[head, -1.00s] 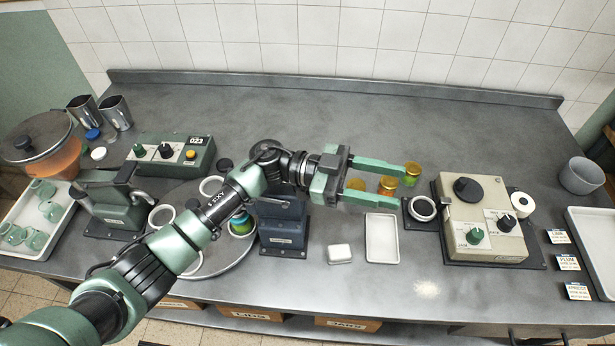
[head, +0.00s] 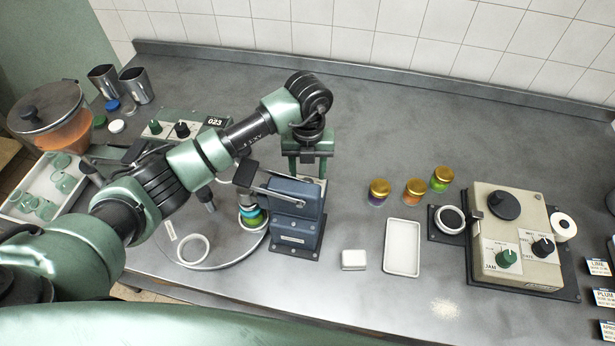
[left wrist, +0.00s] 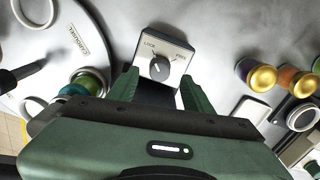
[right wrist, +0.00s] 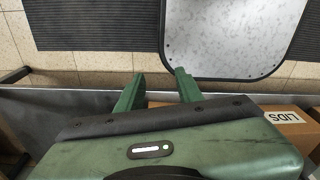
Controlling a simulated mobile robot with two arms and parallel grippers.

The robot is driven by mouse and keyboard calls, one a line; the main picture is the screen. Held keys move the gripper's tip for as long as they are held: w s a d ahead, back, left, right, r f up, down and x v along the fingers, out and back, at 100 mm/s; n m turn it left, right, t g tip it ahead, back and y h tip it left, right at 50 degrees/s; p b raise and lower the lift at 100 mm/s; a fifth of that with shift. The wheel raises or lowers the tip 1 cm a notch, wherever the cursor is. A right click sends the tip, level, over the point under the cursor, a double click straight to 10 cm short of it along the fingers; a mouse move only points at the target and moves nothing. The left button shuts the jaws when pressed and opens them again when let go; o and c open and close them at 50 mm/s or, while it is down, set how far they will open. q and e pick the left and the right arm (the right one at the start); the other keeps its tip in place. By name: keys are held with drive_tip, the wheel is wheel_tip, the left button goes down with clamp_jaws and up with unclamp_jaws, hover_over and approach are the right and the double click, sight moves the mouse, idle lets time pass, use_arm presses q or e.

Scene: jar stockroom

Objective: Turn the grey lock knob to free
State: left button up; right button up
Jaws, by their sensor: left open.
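The grey lock knob (left wrist: 160,67) sits on a pale plate marked LOCK and FREE (left wrist: 165,52) in the left wrist view. The pointer's direction is too small to tell for sure. The plate is on top of the blue press-like unit (head: 294,212) beside the turntable; in the head view my arm and gripper hide the knob. My left gripper (head: 307,168) points down over this unit, open and empty. In the left wrist view its fingers (left wrist: 161,84) are apart, one on each side below the knob, not closed on it. My right gripper (right wrist: 158,84) is open and empty.
Turntable (head: 165,262) with rings and a banded jar (head: 252,217) lies left of the unit. Gold-lidded jars (head: 414,190), a white tray (head: 403,248) and a beige machine (head: 515,235) stand right. Bare counter lies behind. My right gripper is near a LIDS box (right wrist: 285,119).

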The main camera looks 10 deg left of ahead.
sight(308, 179)
use_arm(q)
wheel_tip(308, 179, down, 4)
drive_tip(key=shift+r+p, duration=0.1)
drive_tip(key=shift+p, duration=0.45)
drive_tip(key=shift+a+f, duration=0.1)
drive_tip(key=shift+f, duration=0.45)
use_arm(e)
drive_tip(key=shift+w+d+r, duration=0.2)
drive_tip(key=shift+d+r, duration=0.25)
drive_tip(key=shift+d, duration=0.1)
drive_tip(key=shift+w+d+r, duration=0.15)
drive_tip(key=shift+d+r, duration=0.25)
drive_tip(key=shift+d, duration=0.1)
use_arm(q)
drive_tip(key=shift+c, duration=0.2)
